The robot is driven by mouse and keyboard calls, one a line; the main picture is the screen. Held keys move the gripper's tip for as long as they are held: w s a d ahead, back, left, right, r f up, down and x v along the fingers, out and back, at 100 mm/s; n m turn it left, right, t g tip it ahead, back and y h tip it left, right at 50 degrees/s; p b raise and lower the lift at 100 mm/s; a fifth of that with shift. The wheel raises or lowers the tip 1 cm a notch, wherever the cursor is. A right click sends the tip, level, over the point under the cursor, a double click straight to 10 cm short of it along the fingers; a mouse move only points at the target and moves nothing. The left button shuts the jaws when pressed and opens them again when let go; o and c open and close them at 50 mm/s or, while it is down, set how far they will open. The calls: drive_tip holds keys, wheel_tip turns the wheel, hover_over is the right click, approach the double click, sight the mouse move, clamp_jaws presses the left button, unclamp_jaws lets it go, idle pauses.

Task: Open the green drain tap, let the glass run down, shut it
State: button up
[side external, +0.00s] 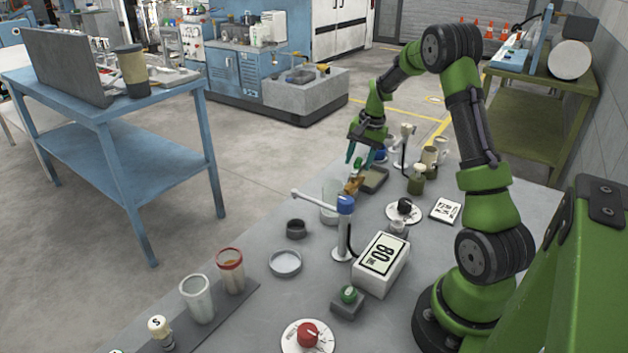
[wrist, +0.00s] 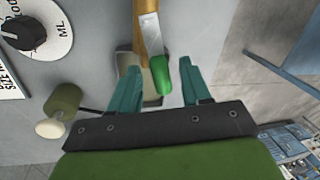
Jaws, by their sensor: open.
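The drain tap has a green-tipped handle (wrist: 160,75) on a flat silver lever, with a brass body (wrist: 146,10) behind it. In the side view the brass tap (side external: 353,186) sits beside a clear glass cylinder (side external: 329,203); the level inside is too faint to tell. My gripper (wrist: 159,68) is open, one teal finger on each side of the green tip, with visible gaps. In the side view my gripper (side external: 361,154) hangs just above the tap, pointing down. A shallow tray (side external: 376,181) lies near the tap, partly hidden in the wrist view by the handle and fingers.
A blue-topped stand (side external: 345,207) with a side arm rises close to the glass. A white box marked 80 (side external: 381,263), a black-knobbed dial (side external: 404,211) and an olive bottle (wrist: 62,102) are nearby. Cups (side external: 197,298) stand at the front left.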

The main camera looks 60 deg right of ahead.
clamp_jaws()
drive_tip(key=shift+s, duration=0.1)
idle(0.3)
drive_tip(key=shift+s+m+h, duration=0.15)
drive_tip(key=shift+s+m, duration=0.2)
drive_tip(key=shift+m, duration=0.5)
drive_tip(key=shift+s+m+h, duration=0.15)
drive_tip(key=shift+s+m, duration=0.15)
drive_tip(key=shift+m, duration=0.55)
unclamp_jaws()
